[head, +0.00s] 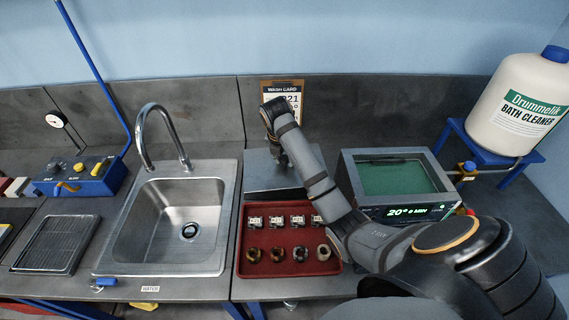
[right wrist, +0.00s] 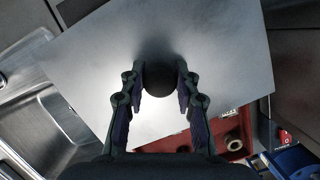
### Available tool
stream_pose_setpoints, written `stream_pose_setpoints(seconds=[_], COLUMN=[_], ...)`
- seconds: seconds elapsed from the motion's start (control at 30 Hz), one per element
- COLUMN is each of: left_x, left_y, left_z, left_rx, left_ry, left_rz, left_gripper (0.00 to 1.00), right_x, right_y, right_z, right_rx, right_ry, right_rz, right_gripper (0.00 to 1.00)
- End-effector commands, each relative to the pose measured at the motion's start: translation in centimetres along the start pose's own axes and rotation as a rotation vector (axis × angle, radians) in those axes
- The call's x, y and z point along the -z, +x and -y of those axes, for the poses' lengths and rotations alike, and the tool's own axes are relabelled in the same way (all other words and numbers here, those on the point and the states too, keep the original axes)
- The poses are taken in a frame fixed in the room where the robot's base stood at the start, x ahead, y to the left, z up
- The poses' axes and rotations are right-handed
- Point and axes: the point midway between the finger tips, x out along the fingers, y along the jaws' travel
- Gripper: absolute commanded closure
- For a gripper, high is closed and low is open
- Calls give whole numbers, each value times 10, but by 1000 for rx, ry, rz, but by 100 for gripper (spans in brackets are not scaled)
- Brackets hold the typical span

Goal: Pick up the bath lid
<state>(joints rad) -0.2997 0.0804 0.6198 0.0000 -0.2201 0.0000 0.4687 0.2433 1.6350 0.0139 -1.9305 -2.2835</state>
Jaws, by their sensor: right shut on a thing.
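The bath lid is a flat grey metal plate (head: 262,180) with a dark round knob. In the head view it is behind the red tray, partly hidden by my right arm. My right gripper (head: 282,158) points down over it. In the right wrist view the lid (right wrist: 85,62) fills the middle, and my right gripper (right wrist: 160,82) is shut on its black knob (right wrist: 160,78). I cannot tell whether the lid touches the bench. The bath (head: 356,190), right of the lid, is uncovered, with green liquid inside and a lit display. My left gripper is not in view.
The red tray (head: 240,262) holds several small labelled blocks and rings in front of the lid. A sink (head: 165,262) with a tall faucet stands to the left. A wash card (head: 284,88) leans at the back wall. A bath cleaner jug (head: 515,105) sits on a blue stand at right.

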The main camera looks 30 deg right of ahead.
Motion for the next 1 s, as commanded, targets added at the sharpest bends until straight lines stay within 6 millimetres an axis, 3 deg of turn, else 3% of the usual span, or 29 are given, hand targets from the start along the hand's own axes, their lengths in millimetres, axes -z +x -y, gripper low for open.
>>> stream_pose_setpoints(seconds=[0.07,0.1,0.2,0.43,1.0], left_x=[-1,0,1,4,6], left_y=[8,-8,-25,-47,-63], left_z=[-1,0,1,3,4], left_rx=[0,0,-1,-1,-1], left_ry=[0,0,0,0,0], left_rz=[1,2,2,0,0], left_gripper=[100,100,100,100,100], right_x=[17,22,37,59,63], right_y=[-7,-22,-38,-52,-63], right_z=[6,10,17,26,29], right_rx=[-2,1,2,1,1], right_ry=[-2,-3,-3,-2,-1], right_rz=[-2,-3,-6,-4,-2], right_gripper=[100,100,100,100,100])
